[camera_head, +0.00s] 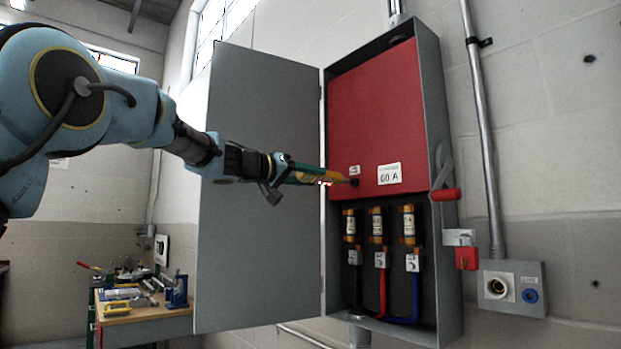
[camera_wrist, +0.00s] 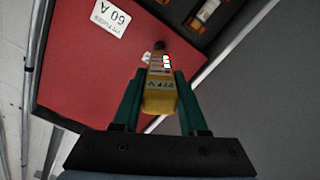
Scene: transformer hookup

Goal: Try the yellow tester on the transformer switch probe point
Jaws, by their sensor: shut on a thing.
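My gripper (camera_head: 285,172) is shut on the yellow tester (camera_head: 309,177) and holds it out toward the red panel of the switch box. In the wrist view the tester (camera_wrist: 159,94) sits between the two green fingers, with red and white lit marks on its body. Its tip is at or very near the black probe point (camera_head: 354,182) on the red panel (camera_head: 375,110). In the wrist view the probe point (camera_wrist: 158,46) lies just past the tester's tip. I cannot tell for certain whether they touch.
The grey box door (camera_head: 255,200) hangs open on the left. Below the panel are several fuses (camera_head: 376,225) with black, red and blue cables. A red-handled lever (camera_head: 445,194) is on the box's right side. A workbench (camera_head: 140,314) with tools stands at lower left.

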